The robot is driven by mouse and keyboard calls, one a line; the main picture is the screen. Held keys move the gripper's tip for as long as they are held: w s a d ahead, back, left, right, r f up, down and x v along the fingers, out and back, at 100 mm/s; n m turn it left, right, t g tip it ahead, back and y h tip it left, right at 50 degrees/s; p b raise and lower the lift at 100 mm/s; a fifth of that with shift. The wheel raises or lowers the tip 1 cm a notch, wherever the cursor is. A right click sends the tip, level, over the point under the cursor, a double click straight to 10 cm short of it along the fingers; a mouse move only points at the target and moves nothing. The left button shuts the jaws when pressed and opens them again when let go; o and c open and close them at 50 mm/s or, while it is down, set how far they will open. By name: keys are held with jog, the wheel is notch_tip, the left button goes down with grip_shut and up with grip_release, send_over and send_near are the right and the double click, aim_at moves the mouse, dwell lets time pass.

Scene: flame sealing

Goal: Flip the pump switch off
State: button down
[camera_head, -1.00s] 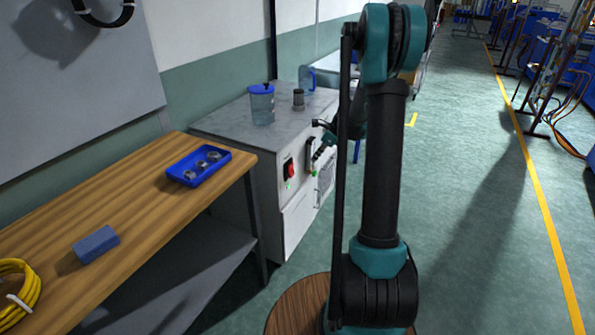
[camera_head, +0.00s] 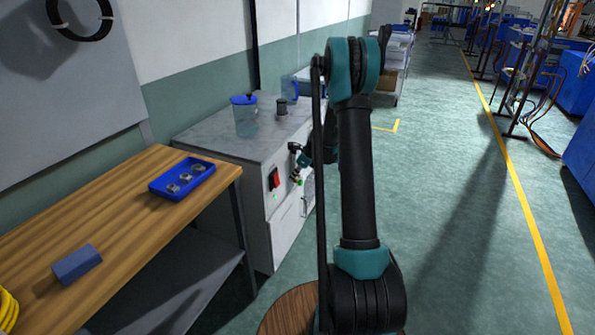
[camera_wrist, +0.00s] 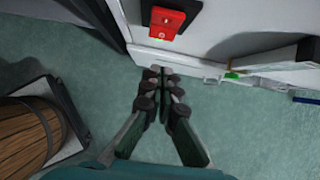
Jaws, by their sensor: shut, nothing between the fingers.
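A red switch (camera_head: 274,179) in a dark housing is on the front of the grey cabinet (camera_head: 262,232), with a small green light below it. The red switch shows large at the top of the wrist view (camera_wrist: 166,22); I cannot tell which way it is set. My gripper (camera_head: 298,181) is in front of the cabinet, right of the switch in the head view. In the wrist view my gripper (camera_wrist: 159,70) is shut and empty, its fingertips pointing at the panel just below the switch. They look apart from the switch.
A lidded blue-topped jar (camera_head: 245,118) and a dark small cylinder (camera_head: 281,107) stand on the cabinet. A wooden table (camera_head: 100,222) to the left holds a blue tray (camera_head: 153,188) and a blue block (camera_head: 77,264). The floor (camera_head: 440,200) to the right is clear.

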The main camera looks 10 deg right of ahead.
aim_at(279, 184)
jog(key=shift+w+a+f, duration=0.75)
jog(key=shift+a+f, duration=0.05)
jog(key=shift+a, duration=0.2)
jog(key=shift+w+a+f, duration=0.75)
jog(key=shift+a, duration=0.25)
